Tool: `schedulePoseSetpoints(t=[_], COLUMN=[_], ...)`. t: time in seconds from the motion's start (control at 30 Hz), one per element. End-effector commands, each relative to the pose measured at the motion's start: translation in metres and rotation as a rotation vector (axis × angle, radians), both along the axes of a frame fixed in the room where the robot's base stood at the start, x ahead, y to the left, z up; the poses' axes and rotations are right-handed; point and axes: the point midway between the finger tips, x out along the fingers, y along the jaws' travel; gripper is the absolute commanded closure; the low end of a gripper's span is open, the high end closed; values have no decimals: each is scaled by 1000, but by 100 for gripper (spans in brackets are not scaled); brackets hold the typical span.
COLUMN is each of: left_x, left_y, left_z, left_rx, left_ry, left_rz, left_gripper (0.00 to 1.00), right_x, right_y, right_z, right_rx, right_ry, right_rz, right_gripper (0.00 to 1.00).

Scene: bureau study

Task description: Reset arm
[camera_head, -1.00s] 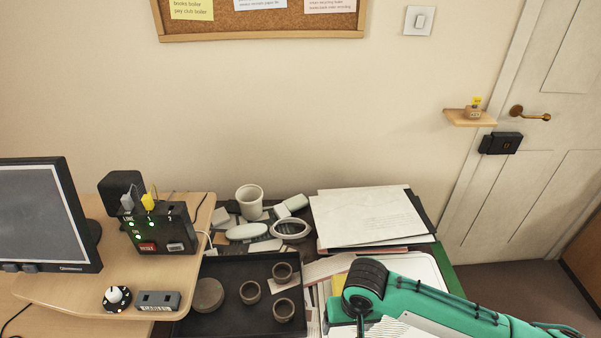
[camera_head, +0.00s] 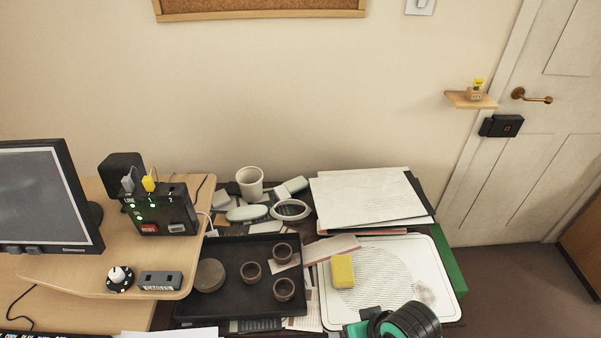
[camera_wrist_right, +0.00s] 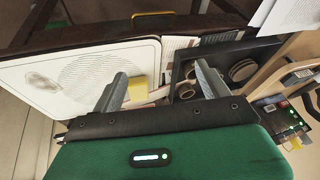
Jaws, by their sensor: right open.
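My right arm shows at the bottom of the head view as a black and green part; its gripper is outside that view. In the right wrist view my right gripper (camera_wrist_right: 160,88) is open, its two grey fingers apart with nothing held between them. Beyond the fingers lie a white tray (camera_wrist_right: 60,62) with a yellow block (camera_wrist_right: 138,88), and a black tray (camera_wrist_right: 187,70) with small cups. My left gripper is in neither view.
The desk holds a black tray (camera_head: 225,310) with several brown cups, a white board (camera_head: 440,285) with a yellow block (camera_head: 342,271), stacked papers (camera_head: 370,198), a white cup (camera_head: 250,181), a switch box (camera_head: 160,212) and a monitor (camera_head: 40,200). A small shelf (camera_head: 470,100) is on the wall near the door.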

Motion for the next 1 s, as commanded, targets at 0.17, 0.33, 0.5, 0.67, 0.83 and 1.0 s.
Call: schedulePoseSetpoints(t=[0.17,0.33,0.5,0.67,0.83,1.0], left_x=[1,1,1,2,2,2], left_y=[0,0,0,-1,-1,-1], left_z=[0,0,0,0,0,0], left_rx=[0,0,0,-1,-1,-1], left_ry=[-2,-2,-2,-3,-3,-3], left_rz=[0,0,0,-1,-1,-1], left_gripper=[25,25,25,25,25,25], right_x=[-27,-49,-72,-64,-55,-50], right_y=[-43,-77,-108,-110,-108,-106], right_z=[-7,-11,-14,-48,-97,-162], right_rx=[-78,-158,-238,-252,-252,-253], right_ry=[-12,-6,11,26,43,66], right_rz=[-50,-78,-97,-93,-88,-82], right_gripper=[22,22,22,22,22,22])
